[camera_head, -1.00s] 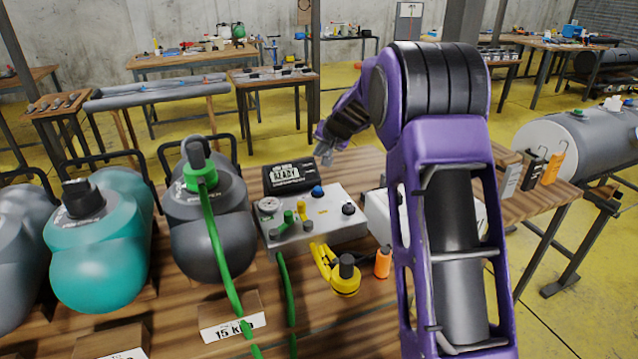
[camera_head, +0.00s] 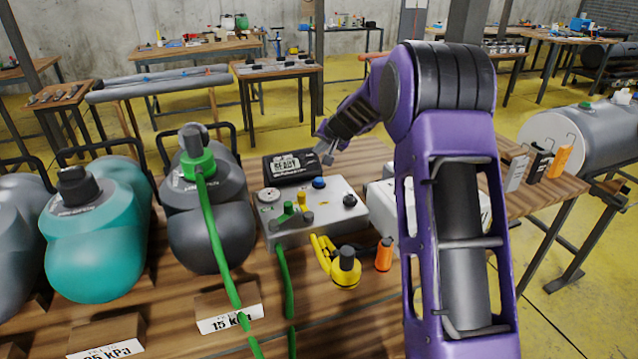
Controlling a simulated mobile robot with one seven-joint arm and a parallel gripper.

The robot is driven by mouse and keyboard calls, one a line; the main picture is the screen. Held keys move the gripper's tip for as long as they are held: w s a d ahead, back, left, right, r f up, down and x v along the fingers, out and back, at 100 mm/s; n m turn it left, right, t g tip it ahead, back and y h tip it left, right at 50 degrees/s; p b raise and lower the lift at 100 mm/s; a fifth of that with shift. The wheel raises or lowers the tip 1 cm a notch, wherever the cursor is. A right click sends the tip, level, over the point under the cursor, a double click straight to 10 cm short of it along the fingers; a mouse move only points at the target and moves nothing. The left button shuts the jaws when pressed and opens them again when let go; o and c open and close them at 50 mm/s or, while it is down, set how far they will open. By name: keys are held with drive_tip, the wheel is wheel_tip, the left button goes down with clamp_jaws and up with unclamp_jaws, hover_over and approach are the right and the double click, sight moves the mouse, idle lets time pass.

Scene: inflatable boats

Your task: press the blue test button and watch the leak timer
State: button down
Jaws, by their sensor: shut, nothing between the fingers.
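The blue button (camera_head: 319,183) stands on top of the grey test box (camera_head: 335,213), near its back edge. The black timer display (camera_head: 290,167) behind the box reads READY; no digits can be made out. My gripper (camera_head: 328,159) is shut and empty. It hangs just above and behind the blue button in the picture, apart from it. The button is in plain sight and looks unpressed, though its exact height is too small to judge. The box also carries a gauge (camera_head: 269,195), a green valve handle (camera_head: 288,211), a yellow knob (camera_head: 301,200) and a black knob (camera_head: 349,200).
A green hose (camera_head: 215,235) runs from the grey boat (camera_head: 212,235) on the left. A teal boat (camera_head: 95,245) lies further left. A yellow tool (camera_head: 344,272) and an orange bottle (camera_head: 384,254) stand in front of the box. A white box (camera_head: 381,200) is at its right.

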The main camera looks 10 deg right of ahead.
sight(320, 182)
wheel_tip(320, 182, down, 7)
drive_tip(key=b, duration=0.4)
drive_tip(key=shift+r, duration=0.15)
idle(1.7)
drive_tip(key=shift+f, duration=0.45)
drive_tip(key=shift+f, duration=0.55)
idle(0.5)
idle(0.3)
drive_tip(key=shift+r+p, duration=0.45)
drive_tip(key=shift+r, duration=0.45)
drive_tip(key=shift+r, duration=0.15)
drive_tip(key=shift+r+p, duration=1.7)
drive_tip(key=shift+r, duration=0.7)
